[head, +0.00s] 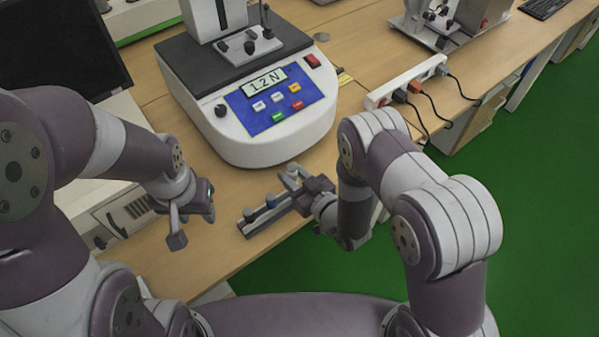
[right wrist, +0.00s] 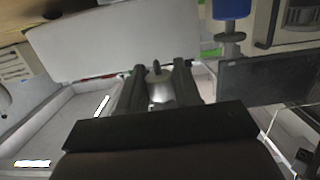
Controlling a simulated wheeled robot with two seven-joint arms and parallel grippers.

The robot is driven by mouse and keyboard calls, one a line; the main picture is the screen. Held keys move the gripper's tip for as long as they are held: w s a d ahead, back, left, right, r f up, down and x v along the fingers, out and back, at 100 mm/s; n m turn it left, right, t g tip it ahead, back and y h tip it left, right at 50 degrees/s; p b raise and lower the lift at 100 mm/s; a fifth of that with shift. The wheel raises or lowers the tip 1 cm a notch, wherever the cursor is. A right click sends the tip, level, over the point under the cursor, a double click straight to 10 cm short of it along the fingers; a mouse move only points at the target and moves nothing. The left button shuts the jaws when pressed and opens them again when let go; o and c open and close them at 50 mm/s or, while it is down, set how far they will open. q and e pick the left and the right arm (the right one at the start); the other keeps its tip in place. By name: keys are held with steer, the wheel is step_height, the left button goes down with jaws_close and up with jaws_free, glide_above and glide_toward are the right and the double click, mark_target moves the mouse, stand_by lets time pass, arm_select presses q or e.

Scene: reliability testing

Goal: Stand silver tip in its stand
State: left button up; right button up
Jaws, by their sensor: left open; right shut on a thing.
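The silver tip (right wrist: 160,88) shows in the right wrist view, between the two dark fingers of my right gripper (right wrist: 157,82), which is shut on it. In the head view my right gripper (head: 289,178) is close above the stand (head: 258,224), a dark grey bar at the table's front edge. The stand holds a blue tip (head: 270,201) and a dark one (head: 248,214). The gripper hides part of the stand, and I cannot tell whether the silver tip touches it. My left gripper (head: 192,226) is open and empty, left of the stand.
A white test machine (head: 245,145) with a blue panel reading 1.2 N stands just behind the stand. A power strip (head: 405,82) with cables lies to the right. A grey device (head: 122,218) is at left, near my left arm. Bare wood lies between the left gripper and the stand.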

steer(key=shift+f+b, duration=0.3)
steer(key=shift+f, duration=0.25)
steer(key=shift+s+f, duration=0.1)
steer(key=shift+f, duration=0.1)
steer(key=shift+f, duration=0.1)
steer(key=shift+f+b, duration=0.9)
steer(key=shift+b, duration=0.15)
steer(key=shift+f+b, duration=0.55)
steer(key=shift+f, duration=0.1)
steer(key=shift+f, duration=0.1)
